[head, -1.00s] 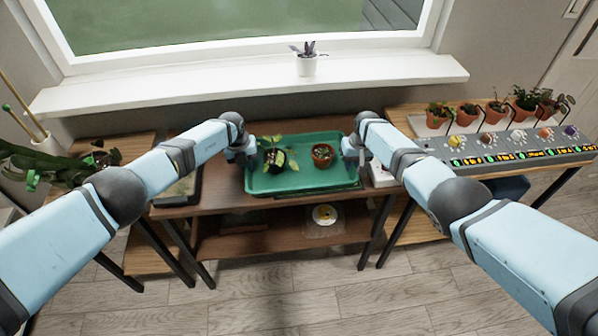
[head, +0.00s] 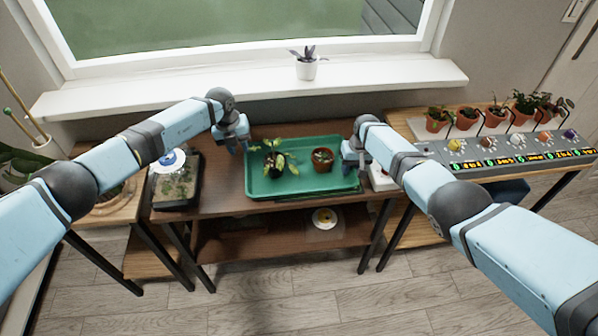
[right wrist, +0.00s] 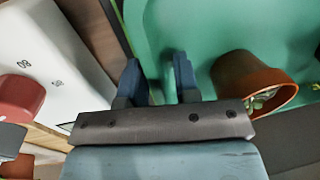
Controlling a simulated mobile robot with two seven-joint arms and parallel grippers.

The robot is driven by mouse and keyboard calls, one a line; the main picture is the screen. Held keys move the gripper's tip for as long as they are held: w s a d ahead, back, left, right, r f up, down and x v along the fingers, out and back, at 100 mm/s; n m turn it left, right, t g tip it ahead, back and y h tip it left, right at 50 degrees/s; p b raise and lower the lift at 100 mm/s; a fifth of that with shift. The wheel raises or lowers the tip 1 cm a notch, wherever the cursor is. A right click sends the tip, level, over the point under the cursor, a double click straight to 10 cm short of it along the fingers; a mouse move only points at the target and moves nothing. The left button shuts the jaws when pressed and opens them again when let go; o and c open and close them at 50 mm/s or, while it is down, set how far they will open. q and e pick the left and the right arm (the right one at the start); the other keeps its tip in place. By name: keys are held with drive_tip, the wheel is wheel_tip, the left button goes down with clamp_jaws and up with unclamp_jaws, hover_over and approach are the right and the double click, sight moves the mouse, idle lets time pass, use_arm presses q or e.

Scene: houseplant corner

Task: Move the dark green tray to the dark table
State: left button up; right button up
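The green tray (head: 318,184) lies on the dark brown table (head: 215,203) in the middle of the head view. On it are a leafy plant (head: 272,160) in a dark pot and a small plant in a terracotta pot (head: 322,160); the terracotta pot also shows in the right wrist view (right wrist: 235,75). My left gripper (head: 238,147) is open and empty, above the table just off the tray's left back corner. My right gripper (head: 354,158) is at the tray's right edge. In the right wrist view its fingers (right wrist: 158,82) are apart, with the tray's edge between or just below them.
A black seedling tray (head: 178,203) stands on the table's left. A white box (head: 381,178) is close to my right gripper. A grey control panel (head: 520,150) and several potted plants are on the right table. A lower shelf (head: 275,245) holds a plate.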

use_arm(q)
drive_tip(key=r, duration=0.2)
drive_tip(key=shift+a+r, duration=0.2)
drive_tip(key=shift+r, duration=0.1)
use_arm(e)
wheel_tip(320, 180, up, 12)
drive_tip(key=d, duration=0.1)
drive_tip(key=shift+d, duration=0.4)
drive_tip(key=shift+w, duration=0.1)
use_arm(q)
drive_tip(key=shift+d, duration=0.1)
use_arm(e)
drive_tip(key=shift+d, duration=0.1)
